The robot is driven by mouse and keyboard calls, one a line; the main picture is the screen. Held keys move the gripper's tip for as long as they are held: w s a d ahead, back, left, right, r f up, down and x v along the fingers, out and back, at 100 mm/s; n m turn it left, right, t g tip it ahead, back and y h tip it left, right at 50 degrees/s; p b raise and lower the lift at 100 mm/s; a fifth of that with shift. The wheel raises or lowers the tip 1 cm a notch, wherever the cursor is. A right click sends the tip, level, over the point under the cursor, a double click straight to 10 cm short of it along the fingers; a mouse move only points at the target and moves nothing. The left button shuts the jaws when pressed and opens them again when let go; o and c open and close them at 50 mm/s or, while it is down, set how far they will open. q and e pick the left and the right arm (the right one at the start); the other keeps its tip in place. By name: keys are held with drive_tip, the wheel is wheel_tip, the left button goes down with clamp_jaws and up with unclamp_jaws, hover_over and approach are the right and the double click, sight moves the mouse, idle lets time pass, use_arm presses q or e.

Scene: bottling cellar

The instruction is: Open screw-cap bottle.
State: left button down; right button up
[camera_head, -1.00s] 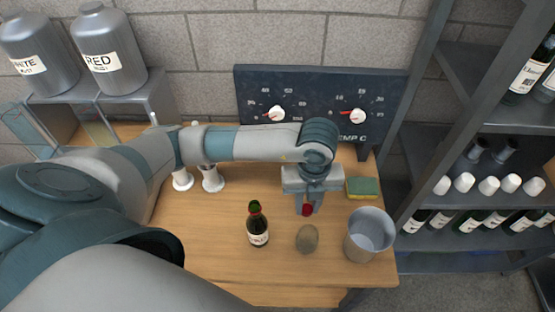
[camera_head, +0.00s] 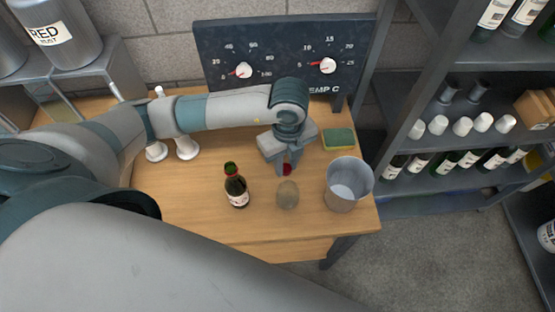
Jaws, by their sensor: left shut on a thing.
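A dark bottle (camera_head: 237,190) with a white label stands upright on the wooden table (camera_head: 190,215). Its neck is green at the top with a reddish band just below, and no cap shows on its mouth. My left gripper (camera_head: 286,169) points down to the right of the bottle, apart from it. It is shut on a small red cap (camera_head: 287,170), partly hidden by the fingers. I cannot tell whether the cap touches the table. My right gripper is not in view.
A roundish brown-grey object (camera_head: 288,195) lies just in front of my left gripper. A grey metal bucket (camera_head: 341,203) and a green-yellow sponge (camera_head: 339,139) are to the right. A dial panel (camera_head: 285,50) stands behind. Bottle shelves (camera_head: 440,155) are at right. The table's front left is clear.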

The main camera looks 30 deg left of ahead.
sight(286, 168)
use_arm(q)
drive_tip(key=shift+f+b, duration=1.1)
drive_tip(key=shift+f, duration=0.95)
drive_tip(key=shift+f+b, duration=1.45)
drive_tip(key=shift+f, duration=0.45)
drive_tip(key=shift+f, duration=0.15)
drive_tip(key=c, duration=1.5)
unclamp_jaws()
wheel_tip(286, 168, up, 12)
drive_tip(key=p, duration=0.9)
drive_tip(key=shift+r, duration=0.2)
